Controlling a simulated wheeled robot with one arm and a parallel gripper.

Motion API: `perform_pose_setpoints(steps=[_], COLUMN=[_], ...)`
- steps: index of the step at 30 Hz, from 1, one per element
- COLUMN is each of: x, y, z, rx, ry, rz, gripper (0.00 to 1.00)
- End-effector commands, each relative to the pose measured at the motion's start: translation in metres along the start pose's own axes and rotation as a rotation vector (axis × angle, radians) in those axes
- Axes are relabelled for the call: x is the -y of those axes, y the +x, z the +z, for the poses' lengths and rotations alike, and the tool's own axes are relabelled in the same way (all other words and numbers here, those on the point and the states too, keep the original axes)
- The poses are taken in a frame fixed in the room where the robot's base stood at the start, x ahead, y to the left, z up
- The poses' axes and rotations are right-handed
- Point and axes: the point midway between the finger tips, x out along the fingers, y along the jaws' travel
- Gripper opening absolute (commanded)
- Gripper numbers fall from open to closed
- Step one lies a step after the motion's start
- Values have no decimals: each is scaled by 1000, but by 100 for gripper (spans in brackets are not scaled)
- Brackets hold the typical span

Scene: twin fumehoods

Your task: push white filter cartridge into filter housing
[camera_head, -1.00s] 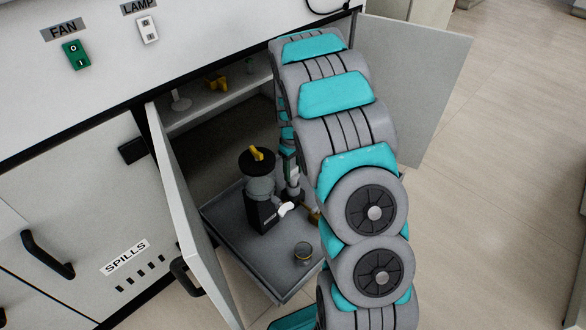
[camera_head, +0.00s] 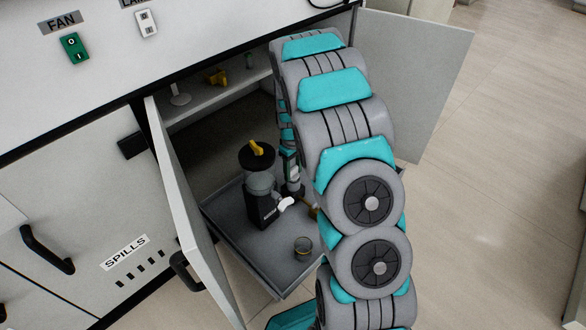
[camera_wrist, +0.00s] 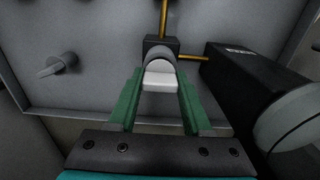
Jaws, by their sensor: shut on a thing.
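The white filter cartridge (camera_wrist: 159,82) is between the green fingers of my gripper (camera_wrist: 158,98) in the wrist view. My gripper is shut on it. Its far end meets a rounded grey part in front of a small black block (camera_wrist: 161,44), which looks like the filter housing. I cannot tell how deep the cartridge sits. In the head view, a white piece (camera_head: 286,203) shows beside a black device (camera_head: 262,207); I cannot tell whether it is the cartridge.
Brass pipes (camera_wrist: 163,18) run from the block. The black device (camera_wrist: 255,85) stands close on the right in the wrist view. A small cup (camera_head: 303,247) stands on the grey tray (camera_head: 262,270). Open cabinet doors (camera_head: 190,205) flank the space.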

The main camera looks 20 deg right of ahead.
Motion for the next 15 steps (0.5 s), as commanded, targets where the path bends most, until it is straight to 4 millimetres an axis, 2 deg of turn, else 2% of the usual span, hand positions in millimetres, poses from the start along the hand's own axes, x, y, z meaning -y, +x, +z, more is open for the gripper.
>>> perform_pose_setpoints(steps=[11,12,15], x=[0,0,0], y=[9,8,8], z=[0,0,0], rx=[1,1,0], ry=[0,0,0], rz=[-1,-1,-1], gripper=[0,53,64])
